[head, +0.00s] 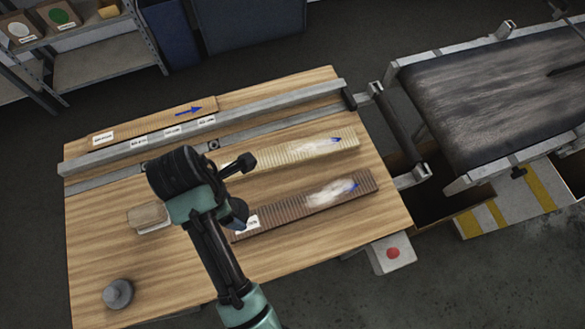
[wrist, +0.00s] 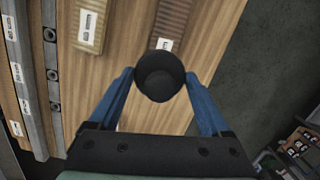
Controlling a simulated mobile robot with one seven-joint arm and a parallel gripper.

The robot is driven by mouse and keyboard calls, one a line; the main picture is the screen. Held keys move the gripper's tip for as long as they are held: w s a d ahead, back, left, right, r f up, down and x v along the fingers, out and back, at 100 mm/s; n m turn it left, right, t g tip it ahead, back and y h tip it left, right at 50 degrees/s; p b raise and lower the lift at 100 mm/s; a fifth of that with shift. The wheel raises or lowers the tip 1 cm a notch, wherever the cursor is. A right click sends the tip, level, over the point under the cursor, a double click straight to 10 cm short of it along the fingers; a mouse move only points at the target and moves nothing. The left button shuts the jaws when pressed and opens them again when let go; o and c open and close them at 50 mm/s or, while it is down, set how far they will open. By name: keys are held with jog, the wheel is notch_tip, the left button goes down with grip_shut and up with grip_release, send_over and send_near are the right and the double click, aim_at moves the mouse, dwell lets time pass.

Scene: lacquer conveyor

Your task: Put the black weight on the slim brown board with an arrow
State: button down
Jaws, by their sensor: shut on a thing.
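My gripper (wrist: 160,95) is shut on the black weight (wrist: 160,82), a dark round cylinder between its blue fingers in the wrist view. In the head view my arm hides most of the gripper, near the left end of a dark brown ribbed board (head: 315,207). This board has a white label, a blue arrow tip and a whitish patch. A cream ribbed board (head: 295,153) with similar marks lies behind it. A slim tan-brown board (head: 155,121) with a clear blue arrow lies behind the metal rail. I cannot tell the weight's height above the table.
A grey knobbed weight (head: 118,294) stands at the table's front left. A small pale block (head: 148,217) lies left of my arm. The long metal rail (head: 260,105) crosses the table (head: 90,240). A dark conveyor (head: 490,85) is at the right.

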aim_at(237, 217)
jog(key=shift+w+d, duration=0.1)
jog(key=shift+w, duration=0.05)
jog(key=f, duration=0.3)
jog(key=f+p, duration=0.1)
jog(key=shift+s+f, duration=0.3)
jog(key=shift+f, duration=0.1)
jog(key=shift+w+f, duration=0.1)
jog(key=shift+f, duration=2.5)
jog(key=shift+f, duration=0.15)
grip_release()
jog(key=r, duration=0.4)
jog(key=a+r, duration=0.1)
jog(key=r, duration=0.7)
jog(key=shift+s+a+r, duration=0.1)
jog(key=shift+s+a, duration=0.15)
jog(key=shift+s, duration=0.1)
